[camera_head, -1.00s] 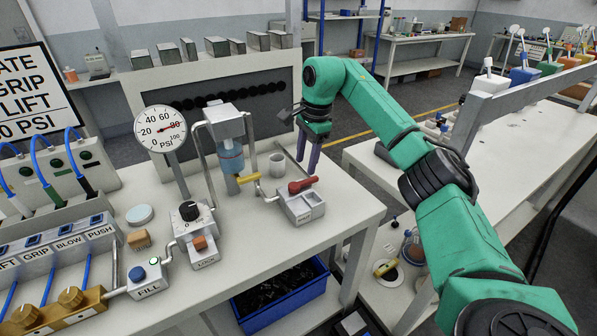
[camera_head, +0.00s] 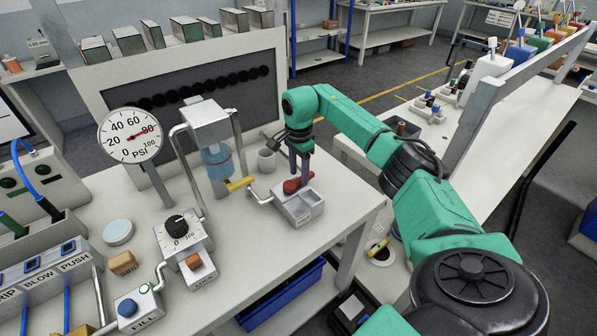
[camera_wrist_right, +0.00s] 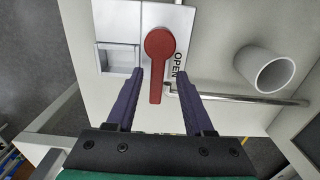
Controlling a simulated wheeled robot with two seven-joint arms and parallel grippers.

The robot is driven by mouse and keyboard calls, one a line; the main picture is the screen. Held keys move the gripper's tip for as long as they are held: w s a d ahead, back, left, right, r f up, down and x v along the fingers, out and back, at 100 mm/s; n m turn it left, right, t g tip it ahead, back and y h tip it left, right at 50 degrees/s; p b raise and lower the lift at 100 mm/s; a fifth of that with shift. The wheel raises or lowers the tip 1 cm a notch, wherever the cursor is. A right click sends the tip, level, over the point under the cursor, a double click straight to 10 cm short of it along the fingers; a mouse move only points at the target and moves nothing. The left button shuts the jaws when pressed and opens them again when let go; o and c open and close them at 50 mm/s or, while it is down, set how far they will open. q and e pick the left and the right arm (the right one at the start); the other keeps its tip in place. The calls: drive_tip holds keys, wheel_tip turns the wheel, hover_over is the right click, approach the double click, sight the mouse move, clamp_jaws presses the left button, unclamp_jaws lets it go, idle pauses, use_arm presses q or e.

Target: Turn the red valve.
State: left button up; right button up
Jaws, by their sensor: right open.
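The red valve (camera_head: 290,187) sits on a small light-grey box near the right end of the white bench. In the right wrist view the red valve (camera_wrist_right: 159,45) has a round hub, and its handle points down the picture, towards my gripper. The word OPEN is beside it. My right gripper (camera_head: 299,174) points down over the valve, its purple fingers partly hiding the handle. In the wrist view the right gripper (camera_wrist_right: 160,76) is open, with one finger on each side of the handle and a gap on both sides. My left gripper is not in view.
A grey cup (camera_head: 266,160) stands behind the valve box, beside a thin pipe (camera_wrist_right: 240,97). A yellow lever (camera_head: 240,184) and a pressure gauge (camera_head: 130,135) are to the left. A LOCK block (camera_head: 199,268) and a FILL button (camera_head: 128,307) stand nearer the front.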

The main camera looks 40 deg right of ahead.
drive_tip(key=shift+s+f, duration=0.25)
drive_tip(key=shift+f, duration=0.35)
drive_tip(key=shift+w, duration=0.1)
clamp_jaws()
idle(0.9)
